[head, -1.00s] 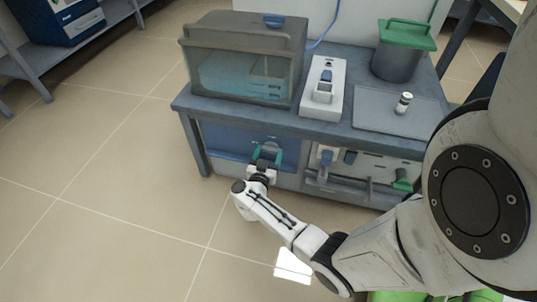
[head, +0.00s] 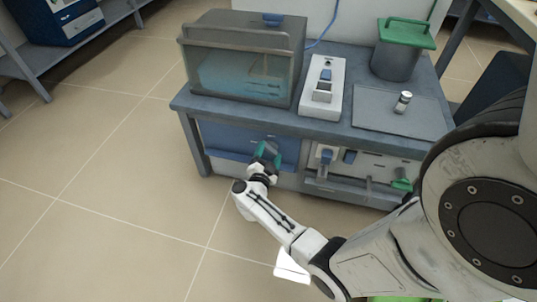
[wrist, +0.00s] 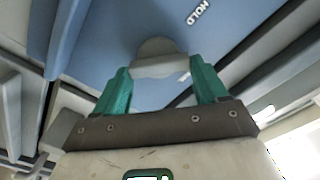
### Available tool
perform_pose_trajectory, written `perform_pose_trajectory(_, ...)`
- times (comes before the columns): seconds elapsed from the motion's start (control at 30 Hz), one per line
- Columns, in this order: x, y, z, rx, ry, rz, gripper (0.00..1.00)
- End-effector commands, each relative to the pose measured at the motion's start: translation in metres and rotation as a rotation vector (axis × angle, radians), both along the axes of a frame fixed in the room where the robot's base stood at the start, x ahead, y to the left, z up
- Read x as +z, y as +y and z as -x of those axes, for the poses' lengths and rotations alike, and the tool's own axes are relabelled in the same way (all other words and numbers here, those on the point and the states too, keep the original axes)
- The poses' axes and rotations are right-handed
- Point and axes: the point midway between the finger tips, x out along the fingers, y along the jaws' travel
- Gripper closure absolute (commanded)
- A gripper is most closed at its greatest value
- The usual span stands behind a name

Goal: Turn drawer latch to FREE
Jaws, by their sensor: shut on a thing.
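The blue drawer front (head: 222,136) is under the left part of the grey bench. In the wrist view, the drawer latch is a grey rounded knob (wrist: 156,52) on the blue panel (wrist: 110,30). The word HOLD shows on the panel near the knob, tilted in the picture. My gripper (wrist: 159,68) has its two green fingers on either side of the knob, shut on it. In the head view my gripper (head: 268,151) is at the drawer front, tilted, and hides the latch. No FREE mark can be read.
On the bench (head: 375,134) stand a clear-fronted box (head: 245,75), a white device with a blue switch (head: 322,88), a grey bin with green lid (head: 397,58) and a small vial (head: 403,102). A panel with handles (head: 365,168) is right of the drawer. The floor at left is clear.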

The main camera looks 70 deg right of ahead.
Motion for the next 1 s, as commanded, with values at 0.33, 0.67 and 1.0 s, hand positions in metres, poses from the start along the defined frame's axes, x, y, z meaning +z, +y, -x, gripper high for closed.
perform_pose_trajectory(0.33,-0.0029,0.001,0.0003,0.004,-0.329,-0.027,0.58)
perform_pose_trajectory(0.67,-0.0049,0.0009,0.001,0.004,-0.616,-0.051,0.58)
perform_pose_trajectory(1.0,-0.0055,0.0004,0.0015,0.002,-0.803,-0.065,0.58)
